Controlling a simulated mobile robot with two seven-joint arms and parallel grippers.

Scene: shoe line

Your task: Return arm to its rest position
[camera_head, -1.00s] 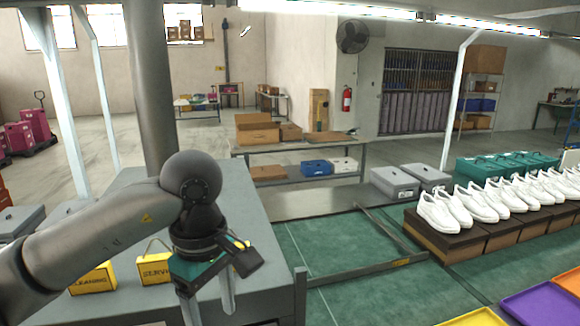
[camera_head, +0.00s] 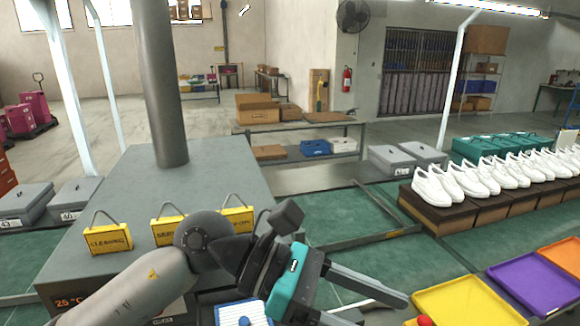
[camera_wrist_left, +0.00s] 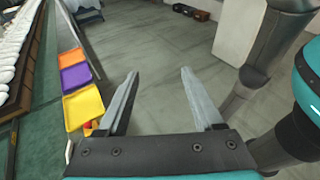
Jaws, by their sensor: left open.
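My left arm comes in from the lower left in the head view and bends at the grey elbow joint. Its left gripper (camera_head: 382,308) points right and slightly down at the bottom middle, with two grey fingers spread apart and nothing between them. In the left wrist view the left gripper (camera_wrist_left: 159,73) is open and empty, with bare floor beyond its fingertips. My right gripper shows in neither view.
A yellow tray (camera_head: 468,303), a purple tray (camera_head: 530,284) and an orange tray (camera_head: 563,256) lie right of the gripper. White shoes (camera_head: 436,186) stand on boxes farther back.

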